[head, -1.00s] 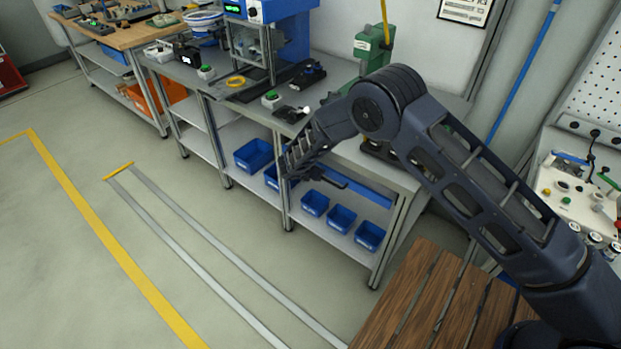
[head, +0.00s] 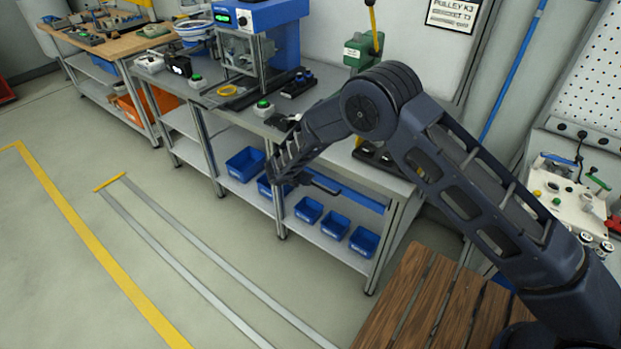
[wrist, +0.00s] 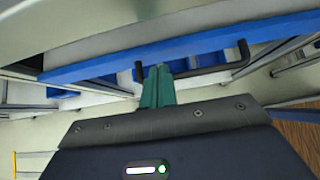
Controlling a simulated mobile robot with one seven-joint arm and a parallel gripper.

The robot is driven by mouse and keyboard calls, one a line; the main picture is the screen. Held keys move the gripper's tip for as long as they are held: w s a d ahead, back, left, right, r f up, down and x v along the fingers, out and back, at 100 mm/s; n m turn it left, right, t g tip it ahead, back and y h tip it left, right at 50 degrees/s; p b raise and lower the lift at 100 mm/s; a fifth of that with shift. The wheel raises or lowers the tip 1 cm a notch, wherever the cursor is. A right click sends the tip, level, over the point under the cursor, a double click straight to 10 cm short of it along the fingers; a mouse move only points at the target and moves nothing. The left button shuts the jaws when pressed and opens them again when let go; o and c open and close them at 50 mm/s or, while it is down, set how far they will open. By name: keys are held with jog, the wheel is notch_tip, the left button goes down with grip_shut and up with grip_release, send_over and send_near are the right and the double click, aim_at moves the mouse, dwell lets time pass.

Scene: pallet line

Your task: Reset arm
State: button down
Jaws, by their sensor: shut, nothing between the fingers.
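My arm reaches from the lower right over the metal workbench (head: 220,98) and bends down at its front in the head view. The end of my arm hangs before the bench's blue drawer front (head: 352,195), close to its black handle; the fingertips are not clear there. In the wrist view my gripper (wrist: 157,72) has its green fingers together and empty. They point at the blue drawer front (wrist: 90,72) and overlap the black handle (wrist: 205,71) in the picture. I cannot tell whether they touch it.
Blue bins (head: 335,225) stand on the lower shelf under the drawer. A blue machine (head: 262,14) and a green press (head: 362,50) stand on the bench. A slatted wooden surface (head: 425,300) lies at the lower right. The floor at left is open, with yellow and grey lines.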

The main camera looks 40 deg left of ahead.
jog(key=v, duration=0.6)
jog(key=w+d+r+m+g+h, duration=0.1)
jog(key=w+d+r+m, duration=0.3)
jog(key=w+d+r, duration=0.5)
jog(key=w+d+r+m+g+h, duration=0.1)
jog(key=w+d+r+m, duration=0.3)
jog(key=w+d+r, duration=0.5)
jog(key=w+d+r+m+g, duration=0.1)
jog(key=w+d+r+m, duration=0.35)
jog(key=d+r, duration=0.6)
jog(key=w+d+r+m+g, duration=0.1)
jog(key=w+d+r+m, duration=0.2)
jog(key=d+r+m, duration=0.75)
jog(key=s+d+r+m+g, duration=0.1)
jog(key=s+d+r, duration=0.1)
jog(key=d, duration=0.8)
jog(key=s+d+r+m, duration=0.1)
jog(key=s+d, duration=0.2)
jog(key=d, duration=0.6)
jog(key=s+d+r+m+g, duration=0.1)
jog(key=s+d+r, duration=0.1)
jog(key=d, duration=0.8)
jog(key=s+d+m+y, duration=0.1)
jog(key=s+d+m, duration=0.4)
jog(key=s, duration=0.3)
jog(key=s+d+m+t+y, duration=0.1)
jog(key=s+d+m, duration=0.4)
jog(key=s+d, duration=0.3)
jog(key=shift+s+f, duration=0.45)
jog(key=shift+s, duration=0.25)
